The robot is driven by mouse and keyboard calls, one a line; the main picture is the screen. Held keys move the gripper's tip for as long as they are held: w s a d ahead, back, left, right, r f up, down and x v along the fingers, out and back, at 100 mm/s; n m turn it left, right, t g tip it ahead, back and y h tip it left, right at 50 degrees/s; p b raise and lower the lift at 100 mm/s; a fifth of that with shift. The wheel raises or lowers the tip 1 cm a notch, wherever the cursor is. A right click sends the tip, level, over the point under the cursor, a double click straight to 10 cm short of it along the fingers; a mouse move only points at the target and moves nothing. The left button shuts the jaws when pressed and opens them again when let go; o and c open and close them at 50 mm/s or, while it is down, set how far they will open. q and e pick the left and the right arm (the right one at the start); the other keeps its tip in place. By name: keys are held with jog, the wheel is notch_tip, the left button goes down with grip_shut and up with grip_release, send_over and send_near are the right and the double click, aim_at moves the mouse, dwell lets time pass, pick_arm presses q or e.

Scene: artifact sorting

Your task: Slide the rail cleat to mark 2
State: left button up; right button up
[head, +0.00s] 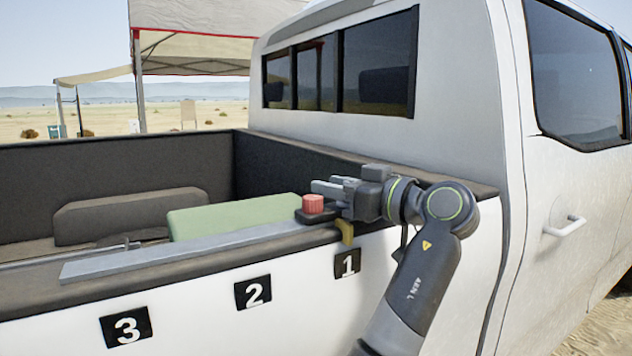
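The rail cleat (312,204) has a red knob on a dark base. It sits at the right end of the grey rail (160,257) on the truck bed's side wall, near mark 1 (347,263). A yellow tab (346,232) hangs over the wall's edge above mark 1; I cannot tell if it belongs to the cleat. Mark 2 (253,292) is further left along the wall. My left gripper (324,184) is just above and right of the knob, pointing left. Its two fingers show apart, with nothing seen between them. Contact with the cleat is unclear. My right gripper is out of view.
Mark 3 (126,327) is at the far left of the wall. A green box (235,215) and a dark wheel-arch hump (125,213) lie in the bed behind the rail. The truck cab (450,130) rises at the right. The rail left of the cleat looks clear.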

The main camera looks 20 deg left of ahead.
pick_arm(q)
jog(key=shift+d, duration=0.2)
jog(key=shift+c, duration=0.6)
jog(key=shift+s+r, duration=0.1)
grip_shut()
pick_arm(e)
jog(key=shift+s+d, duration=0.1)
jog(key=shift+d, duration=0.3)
